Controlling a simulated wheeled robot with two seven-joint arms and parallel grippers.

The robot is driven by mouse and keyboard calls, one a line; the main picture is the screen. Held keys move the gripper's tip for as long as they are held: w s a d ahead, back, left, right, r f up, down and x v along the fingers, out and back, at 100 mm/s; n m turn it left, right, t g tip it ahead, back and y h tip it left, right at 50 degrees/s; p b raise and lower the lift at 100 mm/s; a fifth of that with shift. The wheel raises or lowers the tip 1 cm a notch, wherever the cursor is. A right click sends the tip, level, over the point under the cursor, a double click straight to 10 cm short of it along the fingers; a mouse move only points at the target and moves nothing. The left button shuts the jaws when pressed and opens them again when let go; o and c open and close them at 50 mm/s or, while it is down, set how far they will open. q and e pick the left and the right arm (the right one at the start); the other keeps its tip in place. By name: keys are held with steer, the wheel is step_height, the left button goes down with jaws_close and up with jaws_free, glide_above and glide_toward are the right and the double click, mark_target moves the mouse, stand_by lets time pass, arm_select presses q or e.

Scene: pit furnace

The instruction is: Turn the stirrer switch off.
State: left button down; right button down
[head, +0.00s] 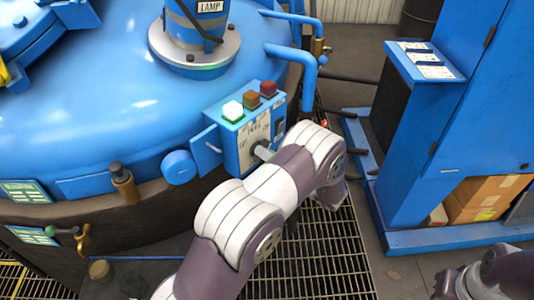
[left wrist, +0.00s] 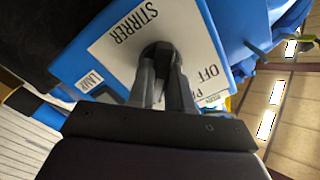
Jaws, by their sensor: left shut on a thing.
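The stirrer switch is a dark round knob (left wrist: 158,48) on a white plate (left wrist: 112,50) lettered STIRRER and OFF in the left wrist view. My left gripper (left wrist: 161,68) is shut on the knob, with a finger on each side. The fingers hide much of the knob, and I cannot tell which way it points. In the head view the blue control box (head: 232,155) stands on the side of the big blue vessel. My right gripper is not in view; only part of that arm shows at lower right.
The control box carries a lit green lamp (head: 232,110), plus a dull orange (head: 252,100) and a red one (head: 268,88). A blue cabinet (head: 430,190) with cardboard boxes (head: 485,198) stands at right. Metal grating (head: 325,250) covers the floor between. Blue pipes (head: 295,55) rise behind the box.

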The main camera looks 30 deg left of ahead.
arm_select(q)
steer(key=shift+s+n+b, duration=0.2)
steer(key=shift+n+b, duration=3.3)
steer(key=shift+n, duration=5.4)
steer(key=c, duration=1)
jaws_free()
steer(key=shift+a, duration=0.1)
steer(key=shift+c, duration=0.2)
